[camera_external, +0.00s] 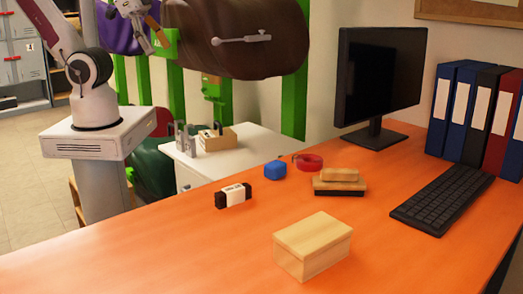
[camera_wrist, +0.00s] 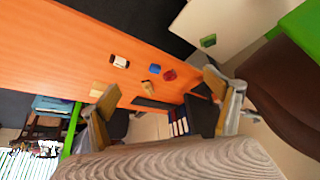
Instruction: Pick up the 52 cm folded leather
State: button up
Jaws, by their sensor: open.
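No label or size mark is readable, so I cannot tell which leather is the 52 cm one. A large brown folded leather (camera_external: 240,40) hangs over a green stand at the top middle of the external view. A brown form, likely the same leather, fills the right edge of the wrist view (camera_wrist: 285,95). A purple leather (camera_external: 120,32) hangs at the upper left and a dark green one (camera_external: 150,165) lower down. My gripper (camera_external: 157,32) is in front of the purple leather, left of the brown one. In the wrist view my gripper (camera_wrist: 162,98) is open, with nothing visible between its fingers.
A metal rod with a knob (camera_external: 240,39) shows across the brown leather. Green posts (camera_external: 295,105) hold the leathers. A white cabinet (camera_external: 240,150) with small items stands below. The orange desk (camera_external: 120,250) carries a box, monitor, keyboard and binders. A grey-brown grained surface (camera_wrist: 170,160) fills the wrist view's bottom.

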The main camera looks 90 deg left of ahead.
aim_at(233, 195)
jog(key=shift+w, duration=0.15)
